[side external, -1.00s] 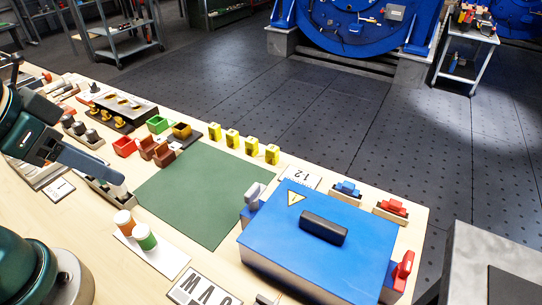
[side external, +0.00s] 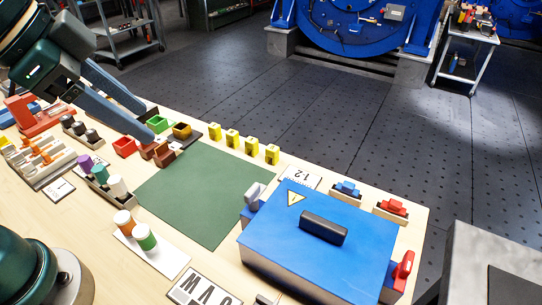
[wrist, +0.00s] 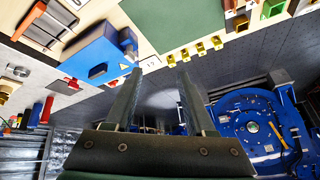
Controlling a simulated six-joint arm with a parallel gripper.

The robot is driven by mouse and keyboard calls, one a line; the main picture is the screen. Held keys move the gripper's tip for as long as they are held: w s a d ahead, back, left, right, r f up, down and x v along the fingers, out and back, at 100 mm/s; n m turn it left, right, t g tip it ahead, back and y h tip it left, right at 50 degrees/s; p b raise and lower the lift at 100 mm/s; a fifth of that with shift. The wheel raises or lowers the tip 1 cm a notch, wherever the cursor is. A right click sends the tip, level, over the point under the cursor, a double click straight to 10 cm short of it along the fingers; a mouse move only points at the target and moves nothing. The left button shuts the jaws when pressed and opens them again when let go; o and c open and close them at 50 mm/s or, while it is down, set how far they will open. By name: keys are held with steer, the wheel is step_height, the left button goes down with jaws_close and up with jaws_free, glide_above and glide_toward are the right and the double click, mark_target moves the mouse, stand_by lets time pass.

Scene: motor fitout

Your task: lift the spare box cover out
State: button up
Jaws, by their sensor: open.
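A blue box cover (side external: 362,238) with a black bar handle (side external: 323,228) and a yellow warning triangle lies flat on the box at the bench's front right. A grey lever (side external: 252,194) and a red lever (side external: 403,268) stand at its sides. The blue cover also shows in the wrist view (wrist: 92,60), left of my fingers. I cannot tell whether this is the spare cover. My gripper (side external: 150,122) is open and empty, raised over the bench's back left by the coloured bins, well away from the cover. Its two spread fingers also show in the wrist view (wrist: 160,76).
A bare green mat (side external: 200,195) lies left of the blue box. Several yellow blocks (side external: 232,138) line its back edge. Coloured bins (side external: 124,147), bottles (side external: 145,238) and small racks crowd the left. Red (side external: 391,207) and blue (side external: 347,189) connectors stand behind the box.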

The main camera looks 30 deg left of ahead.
steer(key=w+d+r+m+g+h, duration=0.1)
steer(key=w+d+r+m+h, duration=0.1)
steer(key=w+d+m, duration=0.35)
steer(key=m+g+h, duration=0.1)
steer(key=m+g, duration=0.2)
steer(key=m, duration=0.2)
glide_toward(322, 221)
steer(key=w+a+r, duration=0.1)
steer(key=w, duration=0.2)
steer(key=d+f, duration=0.1)
steer(key=s+d+f+g, duration=0.1)
steer(key=f, duration=0.1)
steer(key=d+f+g, duration=0.1)
steer(key=f, duration=0.1)
steer(key=shift+s+f+m, duration=0.15)
steer(key=shift+m, duration=0.2)
steer(key=shift+x, duration=2.3)
jaws_close()
